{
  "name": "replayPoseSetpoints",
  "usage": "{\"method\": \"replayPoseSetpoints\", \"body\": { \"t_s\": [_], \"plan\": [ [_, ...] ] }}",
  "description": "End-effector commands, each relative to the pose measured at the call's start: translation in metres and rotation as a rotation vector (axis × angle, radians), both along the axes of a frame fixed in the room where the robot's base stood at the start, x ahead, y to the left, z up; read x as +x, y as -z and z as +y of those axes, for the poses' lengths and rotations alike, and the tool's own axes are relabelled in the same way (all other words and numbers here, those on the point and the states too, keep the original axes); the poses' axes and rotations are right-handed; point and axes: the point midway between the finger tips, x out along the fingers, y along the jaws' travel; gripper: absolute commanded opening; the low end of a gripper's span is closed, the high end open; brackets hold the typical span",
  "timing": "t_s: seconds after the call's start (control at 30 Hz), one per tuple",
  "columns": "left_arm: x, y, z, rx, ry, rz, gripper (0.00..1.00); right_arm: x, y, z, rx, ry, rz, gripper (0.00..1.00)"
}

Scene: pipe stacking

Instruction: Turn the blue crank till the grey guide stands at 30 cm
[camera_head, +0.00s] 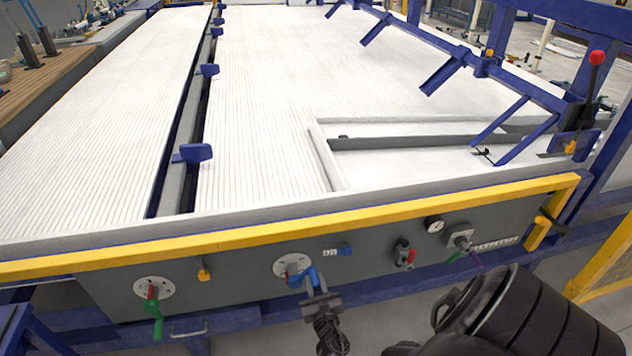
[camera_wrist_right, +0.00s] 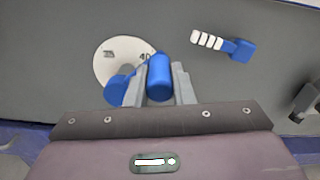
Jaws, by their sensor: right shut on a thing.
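The blue crank (camera_head: 303,276) sits on a pale round dial (camera_head: 288,264) on the dark front panel. My right gripper (camera_head: 313,282) is at the crank. In the right wrist view its two grey fingers (camera_wrist_right: 161,80) stand on either side of the crank's blue handle (camera_wrist_right: 159,75), shut on it. The dial also shows there (camera_wrist_right: 117,58), with printed marks partly hidden by crank and fingers; one looks like 40. I cannot tell for sure which pale bar on the table is the grey guide, nor read its position. My left gripper is out of view.
A green crank (camera_head: 157,322) on another dial is to the left. A yellow rail (camera_head: 240,237) runs above the panel.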

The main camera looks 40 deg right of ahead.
Motion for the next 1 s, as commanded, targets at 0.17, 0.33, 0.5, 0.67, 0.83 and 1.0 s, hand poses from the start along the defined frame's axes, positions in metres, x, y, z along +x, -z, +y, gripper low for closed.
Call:
{"method": "replayPoseSetpoints", "body": {
  "t_s": [0.17,0.33,0.5,0.67,0.83,1.0],
  "plan": [
    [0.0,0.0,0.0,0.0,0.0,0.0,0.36,0.001,0.0,0.0,0.0,-0.001,-0.001,0.41],
    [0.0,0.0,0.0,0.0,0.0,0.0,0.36,0.0,0.0,0.0,0.0,-0.001,0.0,0.43],
    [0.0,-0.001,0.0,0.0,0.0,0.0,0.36,-0.002,0.0,0.002,0.001,-0.001,0.001,0.43],
    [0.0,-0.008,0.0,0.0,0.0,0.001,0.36,-0.02,-0.001,0.013,0.003,-0.002,0.002,0.43],
    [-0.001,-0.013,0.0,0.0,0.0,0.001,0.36,-0.046,-0.001,0.029,0.003,-0.002,0.002,0.43],
    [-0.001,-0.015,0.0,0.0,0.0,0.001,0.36,-0.062,0.0,0.039,0.001,-0.001,0.0,0.43]
  ]
}}
